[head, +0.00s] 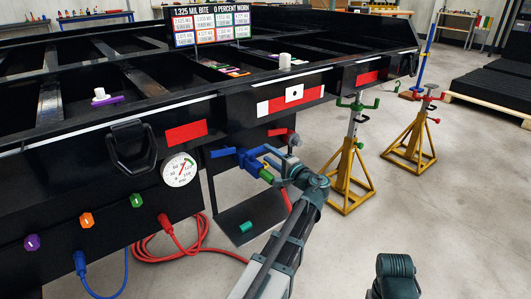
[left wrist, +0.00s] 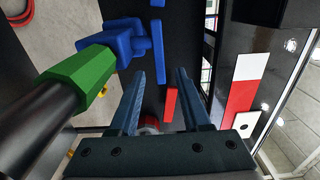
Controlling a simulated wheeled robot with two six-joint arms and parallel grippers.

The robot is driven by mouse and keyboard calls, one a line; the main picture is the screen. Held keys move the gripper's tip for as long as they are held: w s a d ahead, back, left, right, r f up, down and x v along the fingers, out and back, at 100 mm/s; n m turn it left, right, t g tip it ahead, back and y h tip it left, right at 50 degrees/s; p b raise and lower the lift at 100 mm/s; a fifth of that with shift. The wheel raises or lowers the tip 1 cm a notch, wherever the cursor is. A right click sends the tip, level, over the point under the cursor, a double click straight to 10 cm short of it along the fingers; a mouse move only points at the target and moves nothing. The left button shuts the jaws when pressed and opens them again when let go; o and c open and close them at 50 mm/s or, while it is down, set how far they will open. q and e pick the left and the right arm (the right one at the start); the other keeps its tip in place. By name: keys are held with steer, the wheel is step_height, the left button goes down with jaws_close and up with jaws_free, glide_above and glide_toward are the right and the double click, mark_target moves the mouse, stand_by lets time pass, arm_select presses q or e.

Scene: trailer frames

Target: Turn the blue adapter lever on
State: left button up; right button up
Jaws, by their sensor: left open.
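The blue adapter (head: 249,160) is a chunky blue fitting by a green hex collar (head: 267,176), under the trailer's edge. It also shows in the left wrist view (left wrist: 127,40), with its green collar (left wrist: 82,75) on a black pipe. A flat blue bar (head: 222,153) sits to its left; I cannot tell for sure which blue part is the lever. My left gripper (head: 270,157) is right at the adapter, partly overlapping it. In the left wrist view its fingers (left wrist: 160,76) are apart and empty, beside the blue fitting.
A red bar (left wrist: 171,105) lies beyond my left fingers; a red piece (head: 278,132) shows near the gripper in the head view. A pressure gauge (head: 181,170) and coloured knobs are left on the trailer. Red hose (head: 150,247) lies on the floor. Yellow stands (head: 349,178) are right.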

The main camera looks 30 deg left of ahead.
arm_select(q)
steer(key=shift+x, duration=1.25)
jaws_close()
